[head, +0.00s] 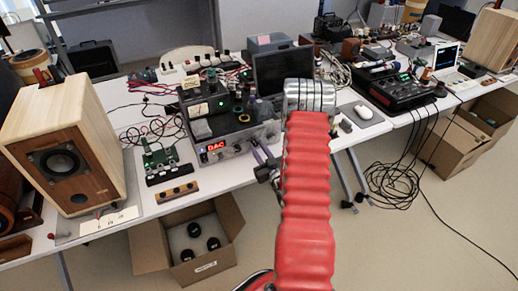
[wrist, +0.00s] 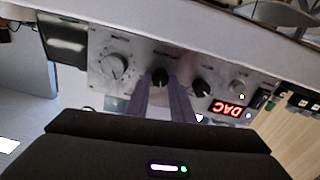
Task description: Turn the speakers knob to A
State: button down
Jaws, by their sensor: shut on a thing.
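The silver amplifier (head: 232,146) with a red DAC display (head: 213,148) stands at the front of the table. In the wrist view its front panel (wrist: 135,50) appears upside down, with the display (wrist: 227,108) at right. My gripper (wrist: 160,88) faces the panel, its two grey fingers shut on a small black knob (wrist: 160,75) between the tips. The knob's label and pointer are too small to read. A second black knob (wrist: 202,88) is just right of the fingers. In the head view my gripper (head: 262,158) is at the amplifier's right end, partly hidden by my red arm.
A large silver knob (wrist: 113,67) is left of the fingers and a small silver knob (wrist: 238,87) is at right. A wooden speaker (head: 65,150) and a green circuit board (head: 160,158) stand left of the amplifier. An open cardboard box (head: 150,250) is on the floor below.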

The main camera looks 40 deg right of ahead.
dwell(0.3)
jog(key=c, duration=1.5)
grip_release()
jog(key=shift+c, duration=0.2)
jog(key=shift+s, duration=0.1)
jog(key=v, duration=1.3)
jog(key=shift+s+a, duration=0.2)
jog(key=shift+s, duration=0.1)
